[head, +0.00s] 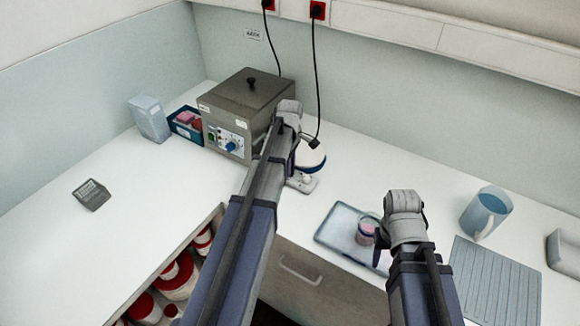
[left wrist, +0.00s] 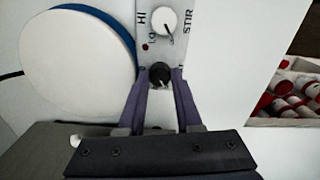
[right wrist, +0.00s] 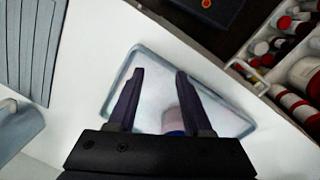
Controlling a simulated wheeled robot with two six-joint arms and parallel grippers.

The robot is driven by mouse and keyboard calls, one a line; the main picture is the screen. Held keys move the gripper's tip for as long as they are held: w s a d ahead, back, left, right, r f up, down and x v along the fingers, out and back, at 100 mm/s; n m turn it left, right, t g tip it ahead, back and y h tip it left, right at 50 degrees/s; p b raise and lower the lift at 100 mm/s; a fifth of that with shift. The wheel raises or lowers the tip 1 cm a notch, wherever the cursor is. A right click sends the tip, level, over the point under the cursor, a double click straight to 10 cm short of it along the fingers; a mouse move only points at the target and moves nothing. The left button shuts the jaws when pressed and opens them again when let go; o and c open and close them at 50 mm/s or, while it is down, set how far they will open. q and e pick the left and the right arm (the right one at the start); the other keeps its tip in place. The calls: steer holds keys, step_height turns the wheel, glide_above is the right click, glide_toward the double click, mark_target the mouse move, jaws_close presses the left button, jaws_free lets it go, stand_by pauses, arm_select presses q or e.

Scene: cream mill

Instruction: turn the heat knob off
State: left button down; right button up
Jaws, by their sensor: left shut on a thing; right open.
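The hotplate stirrer has a round white plate with a blue rim (head: 310,156), partly behind my left arm in the head view. The left wrist view shows this plate (left wrist: 78,65) and the control panel (left wrist: 148,18). My left gripper (left wrist: 161,82) is shut on this black knob, a fingertip at each side. My right gripper (right wrist: 160,74) is open and empty above the tray.
A blue jug (head: 487,212) and ribbed mat (head: 495,285) lie right. A grey bath (head: 240,105) with a blue knob stands behind my left arm. An open drawer (head: 209,226) holds red-lidded jars.

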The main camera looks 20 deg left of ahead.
arm_select(q)
steer(key=shift+n, duration=0.7)
steer(key=c, duration=0.6)
jaws_free()
